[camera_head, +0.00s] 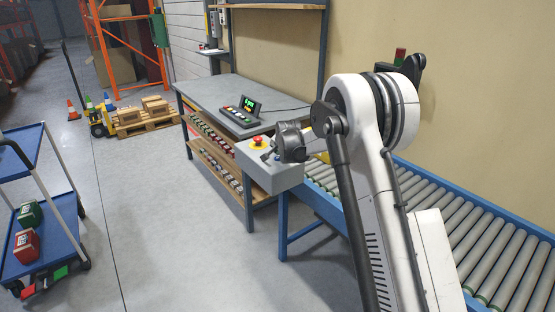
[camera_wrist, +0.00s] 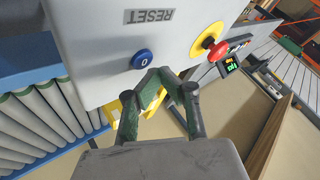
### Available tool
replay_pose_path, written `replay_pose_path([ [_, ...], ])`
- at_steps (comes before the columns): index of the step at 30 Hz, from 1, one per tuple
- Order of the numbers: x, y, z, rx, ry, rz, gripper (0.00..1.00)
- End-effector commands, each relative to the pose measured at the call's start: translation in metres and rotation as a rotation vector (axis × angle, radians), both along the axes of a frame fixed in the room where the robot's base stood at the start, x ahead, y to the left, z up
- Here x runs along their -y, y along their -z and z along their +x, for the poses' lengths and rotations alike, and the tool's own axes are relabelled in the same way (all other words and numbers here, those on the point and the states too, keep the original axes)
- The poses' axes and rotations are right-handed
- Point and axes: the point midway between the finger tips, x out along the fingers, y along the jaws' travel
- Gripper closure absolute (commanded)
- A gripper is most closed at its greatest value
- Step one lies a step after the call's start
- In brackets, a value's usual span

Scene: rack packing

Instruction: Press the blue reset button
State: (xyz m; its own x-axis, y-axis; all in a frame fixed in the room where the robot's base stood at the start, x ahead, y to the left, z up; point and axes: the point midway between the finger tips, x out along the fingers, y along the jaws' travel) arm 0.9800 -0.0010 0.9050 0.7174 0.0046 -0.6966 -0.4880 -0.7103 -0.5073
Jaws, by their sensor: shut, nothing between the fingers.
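The blue reset button (camera_wrist: 141,59) is a small round button on a light grey control box (camera_wrist: 100,30), beside an upside-down RESET label (camera_wrist: 150,16). In the wrist view my gripper (camera_wrist: 157,76) has its dark green fingers shut and empty, with the tips just below and right of the button. I cannot tell whether they touch the box. In the head view my gripper (camera_head: 274,154) is over the top of the control box (camera_head: 275,178), and the blue button is hidden there.
A red emergency stop on a yellow base (camera_head: 257,141) sits on the same box, near my gripper; it also shows in the wrist view (camera_wrist: 211,43). A roller conveyor (camera_head: 460,215) runs right. A workbench (camera_head: 215,95) with a button panel (camera_head: 241,112) stands behind. A blue cart (camera_head: 50,255) is left.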

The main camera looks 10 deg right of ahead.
Motion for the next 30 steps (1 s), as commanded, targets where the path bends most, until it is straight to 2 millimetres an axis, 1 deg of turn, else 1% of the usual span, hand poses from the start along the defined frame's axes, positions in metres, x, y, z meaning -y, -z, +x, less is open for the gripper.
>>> replay_pose_path([
  [22, 0.0, 0.0001, 0.0001, 0.0, 0.0, 0.0, 1.0],
  [30, 0.0, 0.0078, -0.0001, 0.0, 0.0, 0.0, 1.0],
])
